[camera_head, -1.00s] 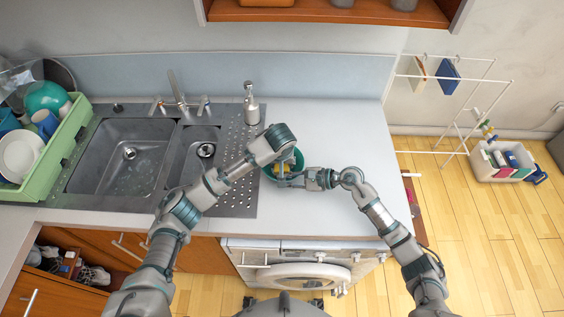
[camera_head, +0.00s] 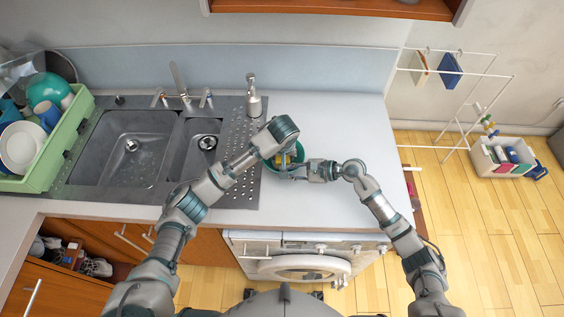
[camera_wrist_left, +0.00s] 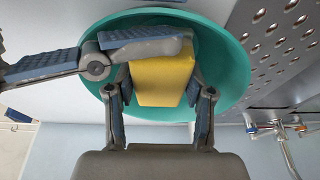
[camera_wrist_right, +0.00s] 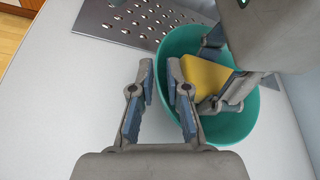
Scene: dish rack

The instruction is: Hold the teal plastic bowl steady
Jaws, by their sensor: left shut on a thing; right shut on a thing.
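The teal bowl (camera_head: 300,151) stands upright on the counter, just right of the sink's perforated drainboard, partly hidden by my grippers. It also shows in the left wrist view (camera_wrist_left: 234,75) and the right wrist view (camera_wrist_right: 243,115). My right gripper (camera_wrist_right: 164,80) is shut on the bowl's near rim, one finger outside the wall and one inside. My left gripper (camera_wrist_left: 157,85) reaches down into the bowl from above and is shut on a yellow sponge (camera_wrist_left: 160,80). The sponge also shows inside the bowl in the right wrist view (camera_wrist_right: 205,75).
A metal double sink (camera_head: 125,150) lies to the left, with a green dish rack (camera_head: 60,140) beyond it. A soap dispenser (camera_head: 253,97) stands behind the bowl. The counter (camera_head: 350,125) right of the bowl is clear.

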